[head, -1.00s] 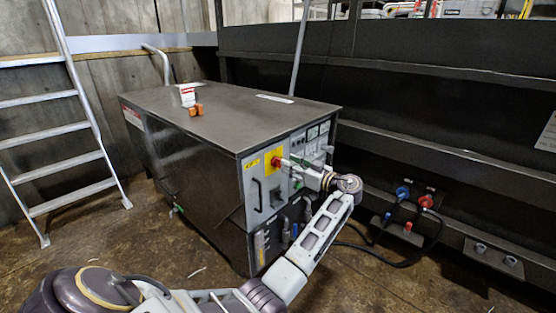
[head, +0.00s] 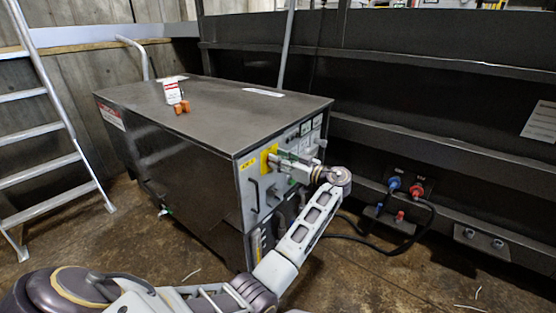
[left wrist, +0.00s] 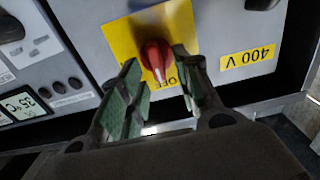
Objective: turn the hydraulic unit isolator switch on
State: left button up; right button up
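The isolator switch is a red knob (left wrist: 155,58) on a yellow plate (left wrist: 122,38), seen close up in the left wrist view. An OFF label, partly hidden, shows beside the knob's lower end. My left gripper (left wrist: 160,72) is open, with one green-padded finger on each side of the knob. I cannot tell whether either finger touches it. In the head view the left gripper (head: 288,163) is at the front panel of the grey hydraulic unit (head: 215,112). It hides the knob there, and part of the yellow plate (head: 266,159) shows. My right gripper is not in view.
A yellow 400 V label (left wrist: 247,59) is beside the switch. A white carton (head: 172,92) and orange items (head: 182,107) stand on the unit's top. A ladder (head: 45,130) is at left. Cables (head: 395,245) run to connectors on the dark wall at right.

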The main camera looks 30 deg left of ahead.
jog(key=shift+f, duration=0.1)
pick_arm(q)
grip_shut()
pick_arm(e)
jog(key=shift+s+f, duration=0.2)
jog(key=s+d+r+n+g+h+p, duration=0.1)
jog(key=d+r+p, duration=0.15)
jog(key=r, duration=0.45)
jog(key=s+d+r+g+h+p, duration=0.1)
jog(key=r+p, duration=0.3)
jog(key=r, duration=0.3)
pick_arm(q)
jog(key=shift+w+f+m+p, duration=0.25)
jog(key=shift+m+p, duration=1)
jog(key=shift+m, duration=1.8)
jog(key=shift+w+f+m+p, duration=0.25)
jog(key=shift+m+p, duration=1.05)
jog(key=shift+m, duration=1.7)
jog(key=shift+w+f+m+p, duration=0.25)
jog(key=shift+m+p, duration=1)
jog(key=shift+m, duration=1.8)
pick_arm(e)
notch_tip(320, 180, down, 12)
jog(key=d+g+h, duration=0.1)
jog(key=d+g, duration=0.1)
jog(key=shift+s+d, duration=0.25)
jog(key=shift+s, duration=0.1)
